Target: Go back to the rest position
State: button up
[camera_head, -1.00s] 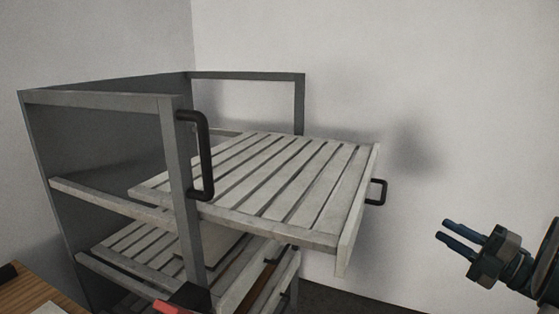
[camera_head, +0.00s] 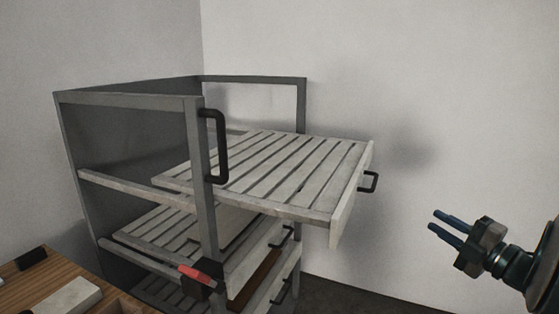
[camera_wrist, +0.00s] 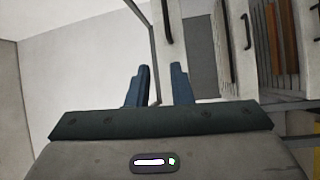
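My gripper (camera_head: 441,222) is at the lower right of the head view, to the right of the rack and apart from it. Its two blue fingers are spread with nothing between them. They also show in the wrist view (camera_wrist: 162,85), pointing past the drawer fronts. The grey metal rack (camera_head: 150,103) stands left of centre. Its top slatted drawer (camera_head: 285,170) is pulled out to the right and looks empty. My gripper does not touch the drawer's black handle (camera_head: 369,182).
Lower slatted drawers (camera_head: 150,240) sit under the top one, with black handles. A red and black piece (camera_head: 198,276) is at the rack's front post. A wooden table (camera_head: 45,285) with a pale block (camera_head: 68,298) is at the lower left. Bare wall lies around my gripper.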

jog(key=w+a+r+m+t+h+p, duration=0.1)
jog(key=w+r+m+h+p, duration=0.3)
jog(key=m+h, duration=0.3)
jog(key=s+a+f+m+g+h+p, duration=0.1)
jog(key=s+a+f+m+g+p, duration=0.2)
jog(key=s+a+m+g, duration=0.4)
jog(key=s+a+f+m+g+h+p, duration=0.2)
jog(key=s+a+m+g, duration=0.5)
jog(key=s+a, duration=0.5)
jog(key=s+f+m+p, duration=0.1)
jog(key=s+m+p, duration=0.1)
jog(key=s, duration=0.2)
jog(key=shift+f, duration=0.25)
